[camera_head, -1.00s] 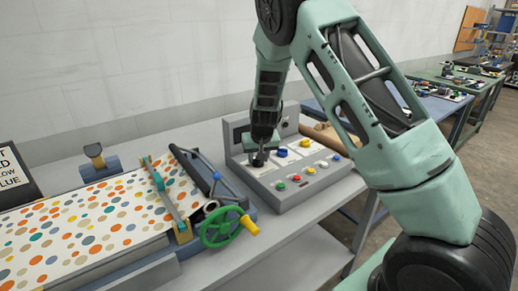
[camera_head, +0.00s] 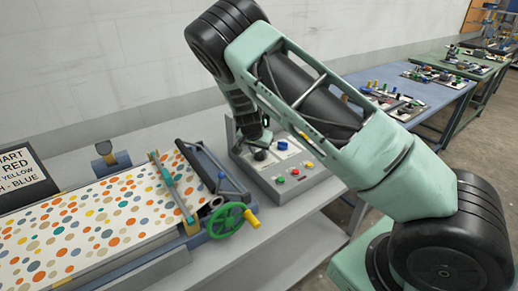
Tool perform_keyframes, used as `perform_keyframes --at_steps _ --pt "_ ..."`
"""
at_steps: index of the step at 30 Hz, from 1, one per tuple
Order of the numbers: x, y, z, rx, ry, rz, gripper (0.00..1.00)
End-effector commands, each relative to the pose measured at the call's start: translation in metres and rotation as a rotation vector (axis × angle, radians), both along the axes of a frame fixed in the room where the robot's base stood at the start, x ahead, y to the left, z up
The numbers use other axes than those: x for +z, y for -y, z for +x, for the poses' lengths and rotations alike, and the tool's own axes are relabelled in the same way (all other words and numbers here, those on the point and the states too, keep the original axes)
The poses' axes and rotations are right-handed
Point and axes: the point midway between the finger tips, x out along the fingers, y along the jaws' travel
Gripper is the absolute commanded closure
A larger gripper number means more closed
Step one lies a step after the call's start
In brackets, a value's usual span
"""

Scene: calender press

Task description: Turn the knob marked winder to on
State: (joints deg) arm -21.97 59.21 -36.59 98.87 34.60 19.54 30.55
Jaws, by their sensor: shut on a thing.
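A grey control box (camera_head: 305,188) stands on the bench right of the press. My gripper (camera_head: 262,146) comes down from above at a tilt and is shut on the black knob (camera_head: 260,155) at the left of the box's sloped face. The fingers and wrist partly cover this knob, and its pointer direction cannot be made out. A blue knob (camera_head: 283,145) sits just right of it. The white labels by the knobs are too small to read, so I cannot tell which is marked winder. My arm hides the box's right back part.
Green (camera_head: 281,180), red (camera_head: 295,172) and yellow (camera_head: 309,165) buttons line the box's front. A green handwheel (camera_head: 226,220) and the press with dotted sheet (camera_head: 100,215) are left. Side tables (camera_head: 440,95) with parts stand at right. The bench front is clear.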

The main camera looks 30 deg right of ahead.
Motion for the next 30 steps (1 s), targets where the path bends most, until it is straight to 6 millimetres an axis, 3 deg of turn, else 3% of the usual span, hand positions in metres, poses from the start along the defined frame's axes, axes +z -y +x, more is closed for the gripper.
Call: perform_keyframes --at_steps 13,14,16,25,30 --pt "0.001 0.001 0.001 -0.013 0.004 -0.001 0.86" --pt "0.001 0.001 0.001 -0.013 0.004 -0.001 0.61" --pt "0.001 0.001 0.001 -0.012 0.004 -0.001 0.42" --pt "0.001 0.000 0.000 -0.011 0.002 0.000 0.42" --pt "0.014 -0.006 -0.002 -0.008 0.004 0.000 0.42"
